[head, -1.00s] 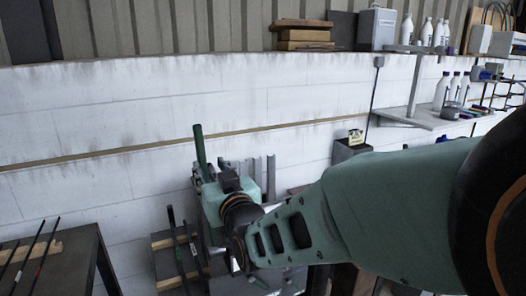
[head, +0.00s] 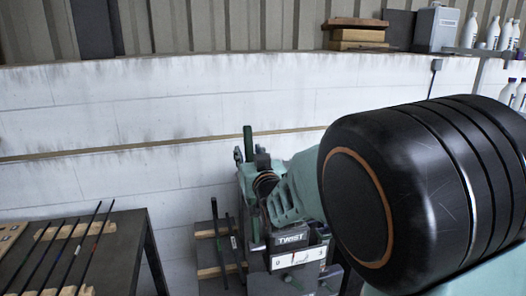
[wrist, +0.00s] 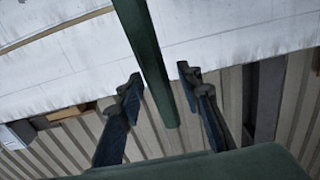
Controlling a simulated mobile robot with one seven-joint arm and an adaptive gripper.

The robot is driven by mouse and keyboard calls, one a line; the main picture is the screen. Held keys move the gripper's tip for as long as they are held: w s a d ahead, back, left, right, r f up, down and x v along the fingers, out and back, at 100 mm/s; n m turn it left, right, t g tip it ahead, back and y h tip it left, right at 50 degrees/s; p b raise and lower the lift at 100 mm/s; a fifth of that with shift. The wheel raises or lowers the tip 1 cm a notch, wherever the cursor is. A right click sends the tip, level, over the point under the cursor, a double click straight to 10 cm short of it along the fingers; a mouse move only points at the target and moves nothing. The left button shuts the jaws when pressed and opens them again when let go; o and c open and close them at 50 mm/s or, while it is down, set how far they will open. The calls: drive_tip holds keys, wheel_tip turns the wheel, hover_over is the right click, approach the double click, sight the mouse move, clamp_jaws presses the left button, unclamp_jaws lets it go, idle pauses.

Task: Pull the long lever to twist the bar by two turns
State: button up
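The fingers are apart. The left fingertip is close to the lever, and a clear gap shows on the right. In the head view my arm hides much of the machine, and I cannot make out the bar in it.
A dark table (head: 125,235) at left carries several thin rods (head: 62,240) on wooden strips. More rods stand on a wooden rack (head: 217,240) beside the machine. A white block wall (head: 150,110) runs behind. Wooden boxes (head: 357,33) and bottles sit up on the right.

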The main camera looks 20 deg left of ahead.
drive_tip(key=shift+c, duration=0.3)
clamp_jaws()
drive_tip(key=shift+s+f+b, duration=0.1)
drive_tip(key=shift+b, duration=0.4)
